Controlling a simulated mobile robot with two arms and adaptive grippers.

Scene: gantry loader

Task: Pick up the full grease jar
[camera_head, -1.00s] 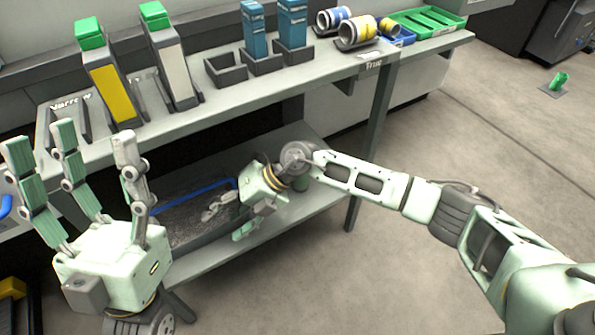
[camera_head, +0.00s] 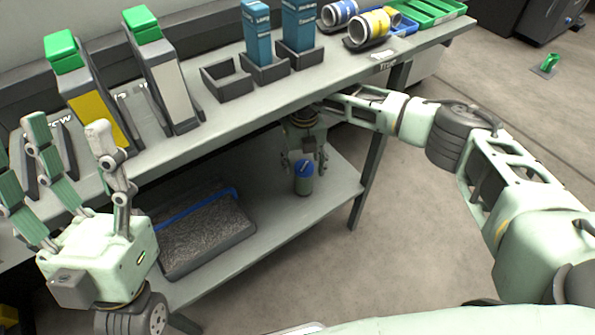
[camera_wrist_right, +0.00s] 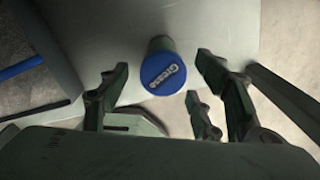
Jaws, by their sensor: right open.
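The grease jar (camera_head: 303,183) is a green cylinder with a blue lid, standing upright on the lower shelf of the bench. In the right wrist view its blue lid (camera_wrist_right: 163,73) reads "Grease" and lies between the spread fingers. My right gripper (camera_head: 305,165) is open and empty, pointing down just above the jar under the upper shelf. The same gripper (camera_wrist_right: 155,90) has fingers on both sides of the lid, apart from it. How full the jar is cannot be seen. My left gripper (camera_head: 60,150) is open and empty, fingers up, at the left.
A grey tray (camera_head: 247,232) of granular material with a blue edge sits left of the jar on the lower shelf (camera_head: 335,190). The upper shelf (camera_head: 340,75) above my right gripper carries blue boxes (camera_head: 300,25), tall dispensers (camera_head: 165,85) and cans (camera_head: 368,27). A bench leg (camera_head: 375,165) stands to the right.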

